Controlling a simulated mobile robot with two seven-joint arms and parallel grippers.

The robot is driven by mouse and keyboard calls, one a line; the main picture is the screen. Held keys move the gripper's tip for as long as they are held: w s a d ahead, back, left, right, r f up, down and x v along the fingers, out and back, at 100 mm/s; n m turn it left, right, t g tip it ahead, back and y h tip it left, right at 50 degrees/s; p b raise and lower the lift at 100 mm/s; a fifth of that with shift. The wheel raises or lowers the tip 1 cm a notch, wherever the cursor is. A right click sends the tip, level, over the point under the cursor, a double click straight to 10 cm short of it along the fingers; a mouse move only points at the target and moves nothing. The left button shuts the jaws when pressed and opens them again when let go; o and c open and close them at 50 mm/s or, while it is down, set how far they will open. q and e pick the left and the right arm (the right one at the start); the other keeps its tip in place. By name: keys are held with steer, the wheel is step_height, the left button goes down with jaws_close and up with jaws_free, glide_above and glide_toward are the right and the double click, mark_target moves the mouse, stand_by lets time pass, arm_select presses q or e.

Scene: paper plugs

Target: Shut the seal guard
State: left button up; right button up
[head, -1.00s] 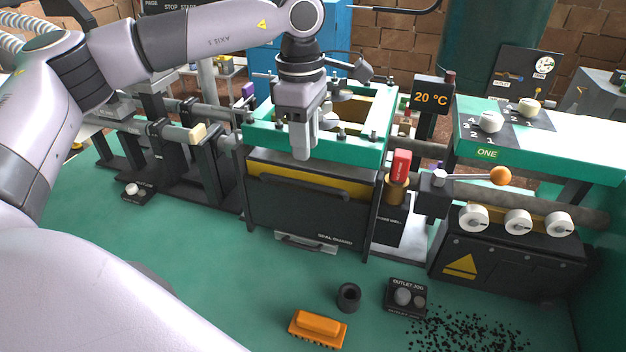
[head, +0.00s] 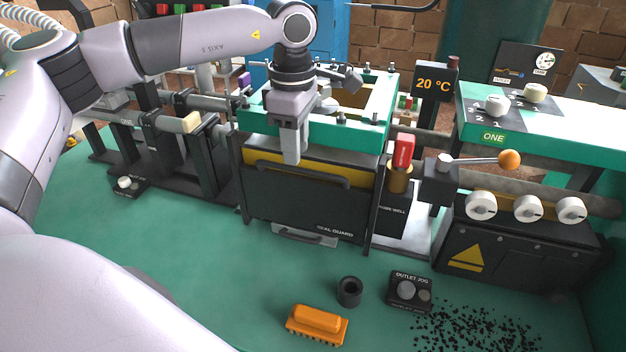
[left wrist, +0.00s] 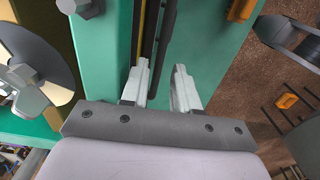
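The seal guard (head: 305,208) is a dark panel, lettered "SEAL GUARD", on the front of the green-topped machine. A yellow strip (head: 270,160) shows above and behind it. A dark bar handle (head: 325,181) runs along its upper part. My left gripper (head: 291,161) points down at the left part of this handle. In the left wrist view, the left gripper (left wrist: 160,88) has its fingers apart, and a dark bar (left wrist: 166,45) runs into the gap between them. Contact cannot be told. My right gripper is not in view.
A red-topped plug (head: 403,152) and a lever with an orange knob (head: 509,160) stand right of the guard. An orange brush (head: 317,323), a dark ring (head: 349,291) and the outlet jog box (head: 409,291) lie in front.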

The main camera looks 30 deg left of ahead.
mark_target(296, 170)
arm_select(q)
steer(key=shift+f, duration=0.1)
steer(key=shift+f+b, duration=1.25)
steer(key=shift+f, duration=0.4)
steer(key=shift+s+f, duration=0.15)
steer(key=shift+f, duration=0.2)
steer(key=shift+d, duration=0.15)
jaws_close()
steer(key=shift+f, duration=0.1)
steer(key=shift+r+p, duration=0.3)
steer(key=shift+r, duration=0.25)
